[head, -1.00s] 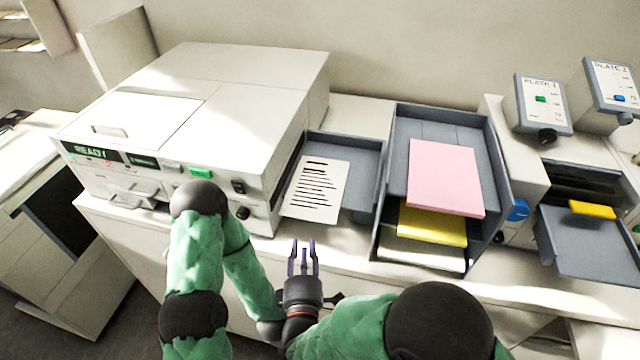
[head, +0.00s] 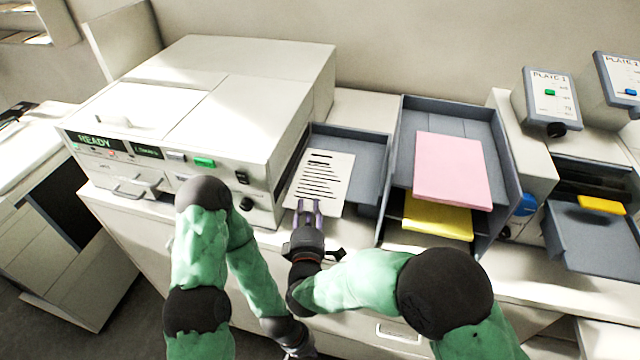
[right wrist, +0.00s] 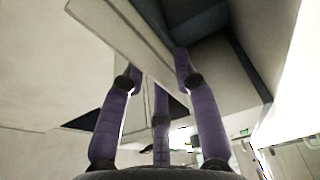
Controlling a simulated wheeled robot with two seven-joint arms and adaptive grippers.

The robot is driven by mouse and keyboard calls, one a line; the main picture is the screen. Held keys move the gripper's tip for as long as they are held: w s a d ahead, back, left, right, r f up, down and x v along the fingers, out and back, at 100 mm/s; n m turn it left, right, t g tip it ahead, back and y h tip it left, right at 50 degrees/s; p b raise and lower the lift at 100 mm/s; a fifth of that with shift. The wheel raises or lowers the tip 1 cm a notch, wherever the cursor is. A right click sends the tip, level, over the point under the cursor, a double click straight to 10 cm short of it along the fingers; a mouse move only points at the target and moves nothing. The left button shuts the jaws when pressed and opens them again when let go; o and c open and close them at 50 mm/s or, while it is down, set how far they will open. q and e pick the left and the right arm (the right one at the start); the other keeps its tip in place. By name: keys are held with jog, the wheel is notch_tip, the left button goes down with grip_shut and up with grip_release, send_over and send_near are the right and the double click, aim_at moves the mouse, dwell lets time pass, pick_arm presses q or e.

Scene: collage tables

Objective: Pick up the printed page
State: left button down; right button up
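The printed page (head: 322,178), white with black lines of text, lies in the grey output tray beside the copier and reaches past the tray's front edge. My right gripper (head: 310,209) is at the page's near edge, with its purple fingers pointing at it. In the right wrist view its fingers (right wrist: 158,75) are spread, with a pale flat strip beyond and between them. I cannot tell whether that strip is the page or an edge, or whether a finger touches it. My left gripper (head: 300,347) hangs low in front of the cabinet; its fingers are unclear.
The copier (head: 240,110), showing READY, stands left of the grey tray (head: 362,190). A taller tray (head: 505,175) on the right holds pink sheets (head: 452,168) and yellow sheets (head: 437,216). A plate machine (head: 552,100) stands farther right.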

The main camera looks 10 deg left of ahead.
grip_shut()
dwell(0.4)
